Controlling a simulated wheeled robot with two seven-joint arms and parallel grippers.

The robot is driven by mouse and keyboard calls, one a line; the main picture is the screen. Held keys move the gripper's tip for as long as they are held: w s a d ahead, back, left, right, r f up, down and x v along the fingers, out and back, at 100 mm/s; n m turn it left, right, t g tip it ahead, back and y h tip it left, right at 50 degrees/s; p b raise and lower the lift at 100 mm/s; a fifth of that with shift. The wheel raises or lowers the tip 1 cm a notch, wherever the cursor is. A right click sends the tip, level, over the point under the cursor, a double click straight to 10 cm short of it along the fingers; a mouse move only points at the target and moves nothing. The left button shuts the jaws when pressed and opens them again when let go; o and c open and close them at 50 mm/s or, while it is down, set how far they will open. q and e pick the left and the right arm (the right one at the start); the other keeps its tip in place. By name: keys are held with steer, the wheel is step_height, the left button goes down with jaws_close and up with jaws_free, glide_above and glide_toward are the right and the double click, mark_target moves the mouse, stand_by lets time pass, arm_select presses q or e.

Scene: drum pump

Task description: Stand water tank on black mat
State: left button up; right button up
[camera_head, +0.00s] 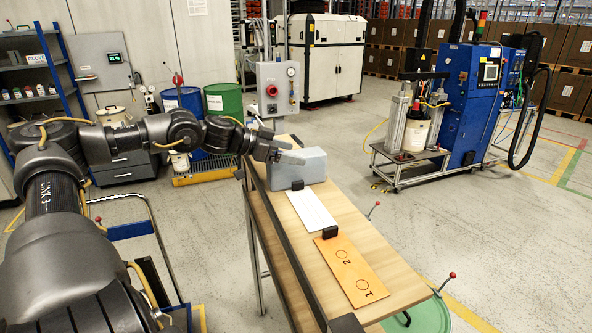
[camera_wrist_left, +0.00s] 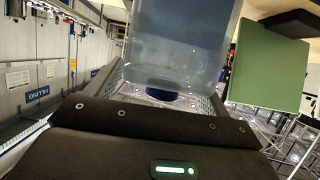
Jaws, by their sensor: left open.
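The water tank (camera_head: 303,168) is a pale blue-grey block at the far end of the wooden table. In the left wrist view the water tank (camera_wrist_left: 180,40) is translucent, with a dark blue cap (camera_wrist_left: 160,94) facing the gripper. My left gripper (camera_head: 288,152) is open at the tank's upper left, its fingers overlapping it in the head view. In the wrist view the cap lies between the fingers of the left gripper (camera_wrist_left: 162,90); contact cannot be told. I cannot clearly make out a black mat. My right gripper is out of view.
The wooden table (camera_head: 375,262) carries a white plate (camera_head: 312,210) and an orange board (camera_head: 350,270) marked 1 and 2, with small black blocks (camera_head: 329,232) near them. A dark rail runs along its left edge. A blue pump machine (camera_head: 470,100) stands apart at right.

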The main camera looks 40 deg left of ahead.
arm_select(q)
steer(key=shift+c, duration=0.3)
steer(key=c, duration=0.7)
jaws_close()
steer(key=shift+r, duration=0.15)
